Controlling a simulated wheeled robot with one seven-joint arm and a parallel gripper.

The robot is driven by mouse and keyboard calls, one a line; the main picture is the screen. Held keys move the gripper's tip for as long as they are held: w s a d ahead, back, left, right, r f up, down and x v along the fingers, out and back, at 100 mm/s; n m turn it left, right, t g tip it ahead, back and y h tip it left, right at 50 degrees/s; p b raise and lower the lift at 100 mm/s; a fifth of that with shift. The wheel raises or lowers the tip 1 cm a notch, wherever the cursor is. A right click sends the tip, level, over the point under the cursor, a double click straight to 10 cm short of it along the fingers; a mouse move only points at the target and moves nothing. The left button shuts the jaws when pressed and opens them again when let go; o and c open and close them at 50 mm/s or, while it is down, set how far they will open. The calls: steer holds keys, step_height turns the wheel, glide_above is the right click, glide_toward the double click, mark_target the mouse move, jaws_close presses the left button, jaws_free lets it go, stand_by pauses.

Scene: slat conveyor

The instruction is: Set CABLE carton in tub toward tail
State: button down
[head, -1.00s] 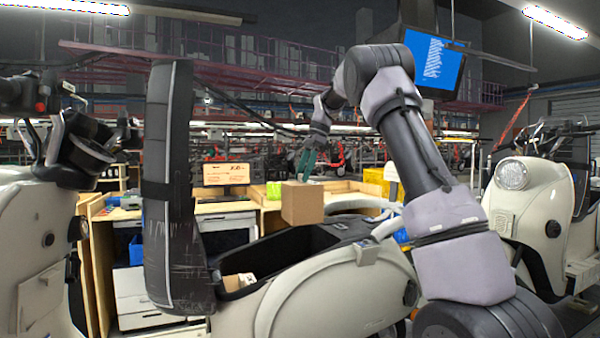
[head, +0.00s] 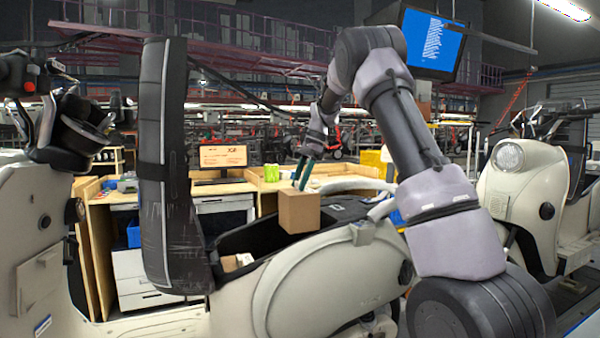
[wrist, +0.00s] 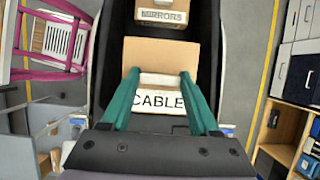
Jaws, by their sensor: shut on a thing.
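The CABLE carton (head: 299,212) is a plain brown box, and its label shows in the wrist view (wrist: 158,101). My gripper (head: 304,176), with green fingers, is shut on its upper part and holds it upright over the tub. The tub (head: 225,245) is the black open compartment under the raised seat of the cream scooter. In the wrist view the carton is between the tub's side walls (wrist: 103,60). The head view does not show how far its base is from the tub floor, which is hidden.
A carton labelled MIRRORS (wrist: 163,17) lies in the tub, beyond the CABLE carton in the wrist view. The raised seat (head: 165,165) stands upright at the tub's left end. Another scooter (head: 510,210) is at right. A wooden workbench (head: 265,190) stands behind.

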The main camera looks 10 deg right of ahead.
steer(key=shift+f, duration=7.3)
steer(key=shift+a+f, duration=0.1)
steer(key=shift+f, duration=0.1)
steer(key=shift+c, duration=0.2)
jaws_free()
steer(key=v, duration=1)
steer(key=shift+r, duration=0.4)
